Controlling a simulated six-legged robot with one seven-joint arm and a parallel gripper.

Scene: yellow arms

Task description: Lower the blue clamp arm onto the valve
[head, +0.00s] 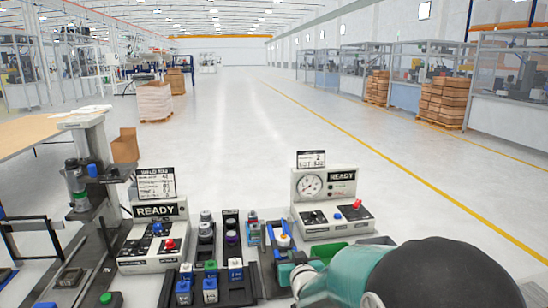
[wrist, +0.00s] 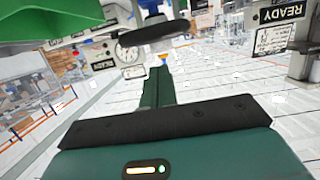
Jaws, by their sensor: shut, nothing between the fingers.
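In the head view, a small fixture with upright blue parts (head: 270,234) stands among the parts at the bench's middle; these look like the blue clamp arm, raised. A white-topped round part with a yellow base (head: 284,241), probably the valve, sits beside them. My gripper (head: 284,272) reaches in from the lower right, just in front of this fixture; its tips are hard to make out there. In the wrist view my green gripper (wrist: 158,78) has its fingers together and empty. A small blue and orange piece (wrist: 163,57) shows just beyond the tips; contact cannot be told.
A gauge station (head: 312,186) stands behind to the right, a READY station (head: 155,210) to the left. Blue, green and white parts (head: 210,285) stand in front-left of the fixture. A grey press (head: 90,150) is at far left. A green tray (head: 328,251) lies right of the fixture.

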